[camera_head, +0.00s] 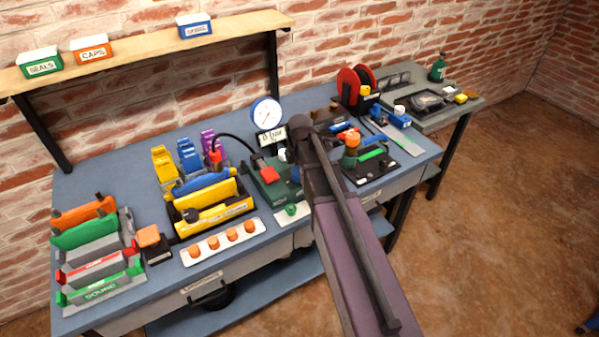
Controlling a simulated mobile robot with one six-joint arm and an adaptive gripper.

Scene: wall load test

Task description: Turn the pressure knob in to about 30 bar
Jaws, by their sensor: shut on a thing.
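The pressure test unit is a dark green block (266,189) with a red button (269,174) on top, in the middle of the bench. A round white gauge (266,112) stands behind it. A small display (270,137) under the gauge seems to read 0 bar. A pale round part (283,155) shows at the unit's right, beside my arm; I cannot tell whether it is the pressure knob. My arm comes from the lower right and covers the unit's right side. My gripper is hidden behind it, so I see neither its fingers nor any contact with the knob.
A yellow fixture (214,217) and a white strip with orange caps (222,241) stand left of the unit. Sorting trays (97,262) fill the left end. A black fixture (369,165) and red reels (355,85) stand to the right.

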